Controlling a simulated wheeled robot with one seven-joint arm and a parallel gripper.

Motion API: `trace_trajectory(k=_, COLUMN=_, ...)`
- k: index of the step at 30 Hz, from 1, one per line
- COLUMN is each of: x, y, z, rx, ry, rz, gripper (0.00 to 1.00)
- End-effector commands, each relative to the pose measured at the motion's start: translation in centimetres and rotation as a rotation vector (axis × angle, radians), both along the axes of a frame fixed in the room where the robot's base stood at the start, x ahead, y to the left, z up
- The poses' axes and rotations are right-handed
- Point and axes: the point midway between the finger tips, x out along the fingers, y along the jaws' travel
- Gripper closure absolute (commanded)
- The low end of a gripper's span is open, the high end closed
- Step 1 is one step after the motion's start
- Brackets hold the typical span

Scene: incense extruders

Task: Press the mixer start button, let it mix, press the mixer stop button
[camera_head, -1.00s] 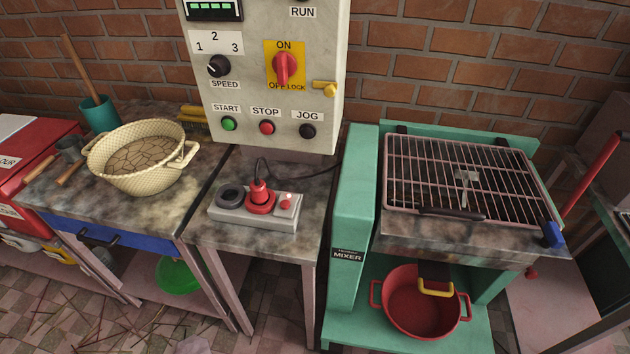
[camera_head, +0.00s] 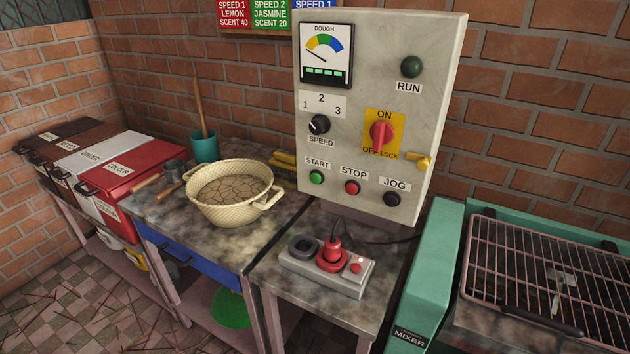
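The grey control panel (camera_head: 450,110) stands upright at the back of the bench. Its green start button (camera_head: 316,177) is at the lower left, and its red stop button (camera_head: 352,187) is to the right of it. The red power switch (camera_head: 381,135) has its handle upright toward ON. The RUN lamp (camera_head: 411,67) looks dark green and unlit. The dough gauge (camera_head: 325,53) has its needle at the low left end. The speed knob (camera_head: 320,124) appears to point toward 1. The green mixer (camera_head: 430,270) with a grille over its top is at the right. My gripper is not in view.
A socket block (camera_head: 325,270) with a red plug stands on the bench below the panel. A cream basket-like bowl (camera_head: 230,193) is left of it. The black jog button (camera_head: 392,199) and a yellow lock (camera_head: 424,162) are also on the panel. Lidded bins (camera_head: 130,165) stand far left.

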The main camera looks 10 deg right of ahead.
Motion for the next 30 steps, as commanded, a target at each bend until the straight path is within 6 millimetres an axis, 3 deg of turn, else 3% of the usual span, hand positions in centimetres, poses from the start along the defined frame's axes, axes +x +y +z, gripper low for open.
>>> trace_trajectory(k=5, x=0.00, y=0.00, z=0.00, rx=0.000, ry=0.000, rz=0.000, gripper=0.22)
trace_trajectory(k=17, x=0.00, y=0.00, z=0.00, rx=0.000, ry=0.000, rz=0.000, gripper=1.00)
trace_trajectory(k=30, x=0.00, y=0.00, z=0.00, rx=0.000, ry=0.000, rz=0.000, gripper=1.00)
